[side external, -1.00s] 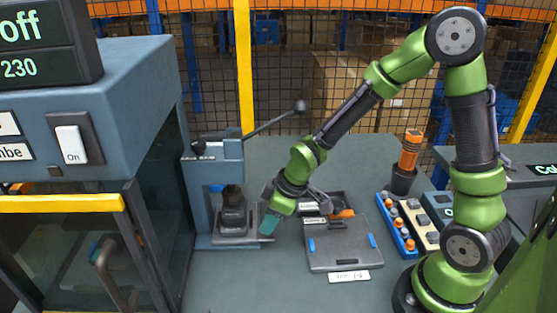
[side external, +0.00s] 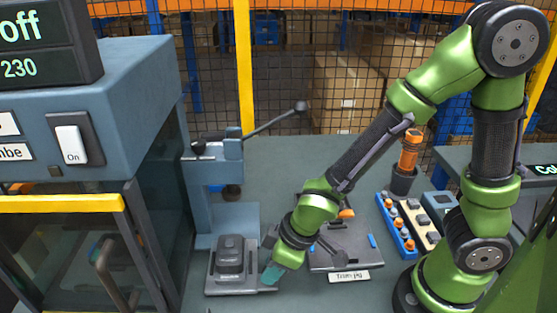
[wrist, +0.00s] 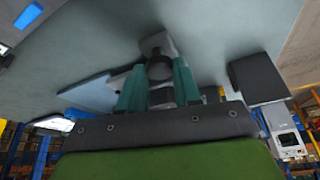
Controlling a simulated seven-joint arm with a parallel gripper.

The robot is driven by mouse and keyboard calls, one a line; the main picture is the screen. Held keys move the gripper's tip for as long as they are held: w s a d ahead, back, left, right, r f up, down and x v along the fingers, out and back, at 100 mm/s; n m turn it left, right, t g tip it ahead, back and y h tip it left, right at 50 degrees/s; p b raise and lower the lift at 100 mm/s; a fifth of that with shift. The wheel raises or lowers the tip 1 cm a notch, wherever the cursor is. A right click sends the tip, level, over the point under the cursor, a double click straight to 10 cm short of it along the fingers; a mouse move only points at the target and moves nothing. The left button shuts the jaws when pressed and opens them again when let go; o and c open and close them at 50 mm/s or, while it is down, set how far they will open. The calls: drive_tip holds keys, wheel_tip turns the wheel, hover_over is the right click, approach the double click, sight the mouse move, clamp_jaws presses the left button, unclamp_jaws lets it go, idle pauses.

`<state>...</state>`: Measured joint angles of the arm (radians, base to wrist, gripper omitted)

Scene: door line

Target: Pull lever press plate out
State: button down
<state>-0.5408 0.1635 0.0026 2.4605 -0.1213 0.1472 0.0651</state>
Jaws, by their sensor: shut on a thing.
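The lever press (side external: 226,180) is a blue-grey frame with its lever (side external: 275,121) raised to the upper right. Its press plate (side external: 214,286), a flat grey slab, lies out in front of the press, towards the camera. A dark stepped block (side external: 230,253) sits on the plate. My gripper (side external: 271,273) is at the plate's right front side, with teal fingers. In the wrist view my gripper (wrist: 159,80) is shut on a grey handle piece (wrist: 156,43) between the fingers. The exact grip is hidden in the side view.
A grey tray (side external: 350,258) with blue clips and a label lies right of my gripper, partly behind my arm. Blue and cream racks (side external: 398,225) and an orange-handled tool in a dark cup (side external: 404,180) stand further right. A machine with a glass door (side external: 85,240) is at left.

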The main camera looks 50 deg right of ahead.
drive_tip(key=shift+s+a, duration=0.35)
drive_tip(key=c, duration=0.8)
unclamp_jaws()
drive_tip(key=v, duration=1.7)
drive_tip(key=shift+f, duration=0.1)
